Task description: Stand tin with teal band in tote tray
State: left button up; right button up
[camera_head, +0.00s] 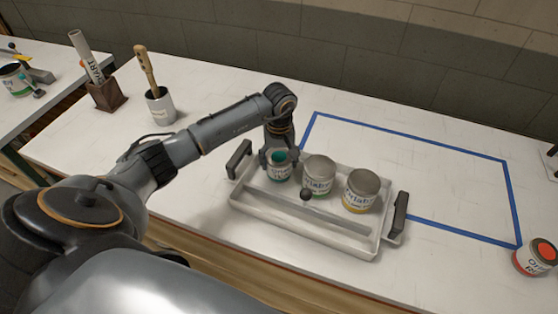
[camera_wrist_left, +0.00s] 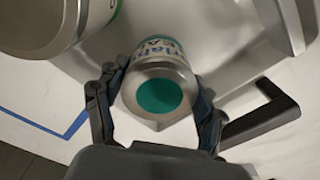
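The tin with the teal top and band (camera_head: 279,168) is upright at the left end of the tote tray (camera_head: 300,226). In the left wrist view the tin (camera_wrist_left: 158,92) is between the two fingers of my left gripper (camera_wrist_left: 155,105), which lie against its sides. My left gripper (camera_head: 279,158) comes down over it from above in the head view. The tin's base is partly hidden, so I cannot tell whether it rests fully on the tray floor. My right gripper is not in view.
Two more tins stand in the tray: a green-banded one (camera_head: 319,174) and a yellow-banded one (camera_head: 361,190). A blue tape outline (camera_head: 440,157) lies behind. A red-topped tin (camera_head: 537,257) stands at the right. A brush cup (camera_head: 160,106) and a brown holder (camera_head: 107,94) are at the left.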

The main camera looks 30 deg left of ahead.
pick_arm(q)
jog(key=shift+o, duration=1.1)
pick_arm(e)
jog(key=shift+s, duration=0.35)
pick_arm(q)
jog(key=shift+r, duration=0.1)
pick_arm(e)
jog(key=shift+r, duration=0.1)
pick_arm(q)
jog(key=shift+r+p, duration=0.25)
jog(key=shift+p, duration=0.05)
notch_tip(320, 180, up, 10)
jog(key=b, duration=0.4)
jog(key=shift+r, duration=0.85)
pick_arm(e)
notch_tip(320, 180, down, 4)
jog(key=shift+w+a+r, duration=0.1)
